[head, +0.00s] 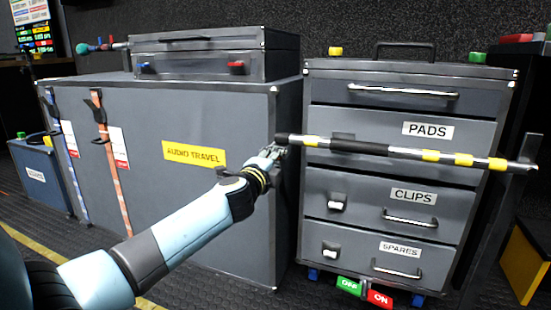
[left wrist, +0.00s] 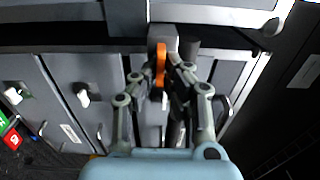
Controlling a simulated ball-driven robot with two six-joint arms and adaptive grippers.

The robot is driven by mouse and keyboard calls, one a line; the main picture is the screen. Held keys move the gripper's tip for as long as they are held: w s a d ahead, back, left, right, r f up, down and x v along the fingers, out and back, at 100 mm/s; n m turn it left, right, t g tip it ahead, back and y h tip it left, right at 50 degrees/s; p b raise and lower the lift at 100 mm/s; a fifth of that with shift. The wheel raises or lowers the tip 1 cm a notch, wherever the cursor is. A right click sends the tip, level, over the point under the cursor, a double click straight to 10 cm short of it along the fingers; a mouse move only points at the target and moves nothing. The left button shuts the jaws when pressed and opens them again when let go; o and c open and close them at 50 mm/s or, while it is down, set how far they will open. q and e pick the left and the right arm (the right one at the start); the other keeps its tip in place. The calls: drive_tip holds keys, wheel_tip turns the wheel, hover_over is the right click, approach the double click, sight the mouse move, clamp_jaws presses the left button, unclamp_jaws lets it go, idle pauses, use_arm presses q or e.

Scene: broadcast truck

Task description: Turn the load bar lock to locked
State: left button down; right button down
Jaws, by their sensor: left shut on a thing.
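The load bar (head: 390,150) runs level across the front of the drawer cabinet, over its upper drawers. It is silver with black sleeves and yellow bands. My left gripper (head: 270,155) is at the bar's left end, beside the cabinet's left edge. In the left wrist view my left gripper (left wrist: 171,85) has its fingers closed about an orange lock lever (left wrist: 160,64) on a grey block. The lever's markings do not show, so I cannot tell its setting. In the head view my gripper hides the lock. My right gripper is out of view.
The drawer cabinet (head: 330,180) has drawers labelled PADS, CLIPS and SPARES, with protruding handles and latches. A large grey AUDIO TRAVEL case (head: 145,190) stands left of it, with a smaller case (head: 200,62) on top. Green and red tags (head: 365,291) are at the cabinet's foot.

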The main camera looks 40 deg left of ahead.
use_arm(q)
drive_tip(key=shift+w+r, duration=0.15)
drive_tip(key=shift+r, duration=0.15)
drive_tip(key=c, duration=1.4)
unclamp_jaws()
drive_tip(key=shift+w+f, duration=0.1)
drive_tip(key=shift+c, duration=0.2)
drive_tip(key=shift+f, duration=0.1)
drive_tip(key=shift+f, duration=0.1)
drive_tip(key=v, duration=1.2)
